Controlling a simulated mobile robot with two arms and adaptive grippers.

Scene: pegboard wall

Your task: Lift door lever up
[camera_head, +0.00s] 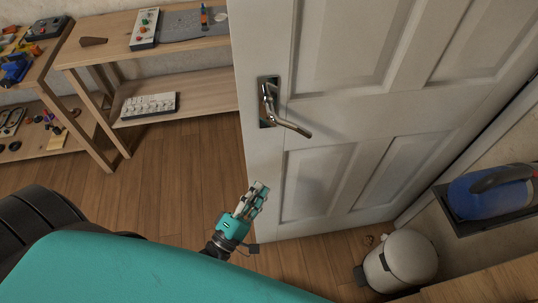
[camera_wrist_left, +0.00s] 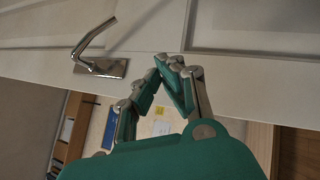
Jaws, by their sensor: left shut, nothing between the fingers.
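A metal door lever (camera_head: 290,124) sits on a dark plate on the white door (camera_head: 315,60) in the head view, its handle pointing right and slightly down. The lever also shows at the upper left of the left wrist view (camera_wrist_left: 92,42). My left gripper (camera_head: 261,187) is below the lever and a little to its left in the head view, clear of it. Its fingers come together at the tips in the left wrist view (camera_wrist_left: 172,62), with nothing between them. My right gripper is not in view.
A wooden shelf (camera_head: 185,76) with small objects stands left of the door. A white bin (camera_head: 400,262) stands on the floor at lower right. A blue container (camera_head: 490,192) rests on a dark ledge at the right. Wooden floor is free left of the door.

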